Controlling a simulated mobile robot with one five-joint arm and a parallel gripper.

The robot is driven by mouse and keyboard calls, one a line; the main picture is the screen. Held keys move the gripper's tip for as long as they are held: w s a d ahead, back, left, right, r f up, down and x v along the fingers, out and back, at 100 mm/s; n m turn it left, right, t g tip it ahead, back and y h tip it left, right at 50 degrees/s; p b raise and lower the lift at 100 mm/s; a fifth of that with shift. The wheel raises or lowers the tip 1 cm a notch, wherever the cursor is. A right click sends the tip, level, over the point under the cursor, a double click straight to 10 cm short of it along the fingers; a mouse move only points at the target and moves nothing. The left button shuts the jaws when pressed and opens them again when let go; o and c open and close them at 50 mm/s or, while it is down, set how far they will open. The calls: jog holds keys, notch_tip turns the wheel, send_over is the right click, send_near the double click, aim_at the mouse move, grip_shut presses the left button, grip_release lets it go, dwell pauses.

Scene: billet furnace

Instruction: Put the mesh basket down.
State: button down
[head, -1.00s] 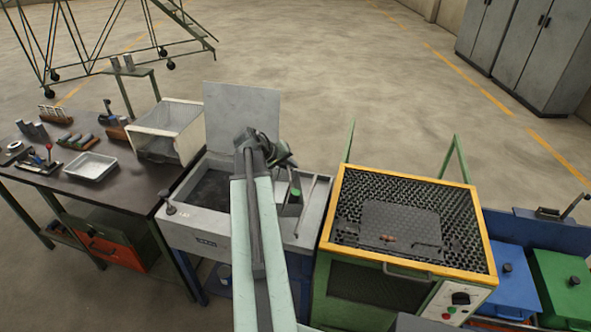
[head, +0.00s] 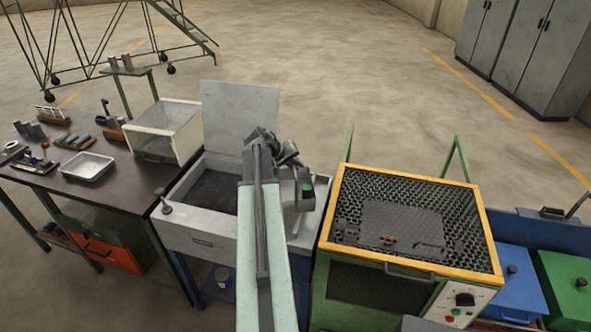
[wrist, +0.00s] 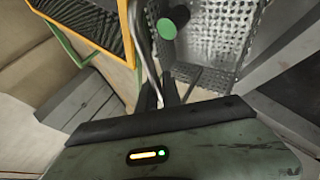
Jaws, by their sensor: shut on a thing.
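The mesh basket (wrist: 218,35) shows in the wrist view as a grey perforated wall just beyond my fingers. A grey bent rod, apparently its handle, rises beside it, and a green round knob (wrist: 167,28) shows in front of the mesh. My gripper (wrist: 172,92) is shut on the basket, though the exact grip point is dark and partly hidden. In the head view my arm reaches over the right part of the grey open tank (head: 178,232). There the basket is mostly hidden by my arm and wrist, and I cannot tell whether it touches anything below.
The yellow-rimmed furnace (head: 483,225) with a mesh top stands right of the tank. The tank's raised lid (head: 240,115) is behind my arm. A dark workbench (head: 115,195) with a metal tray (head: 88,167) and a white open box (head: 182,122) stands left.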

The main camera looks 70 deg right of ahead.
jog(key=c, duration=1.5)
grip_release()
jog(key=shift+w, duration=0.1)
jog(key=shift+c, duration=0.2)
jog(key=p+v, duration=0.9)
jog(key=v, duration=0.3)
jog(key=shift+a, duration=0.15)
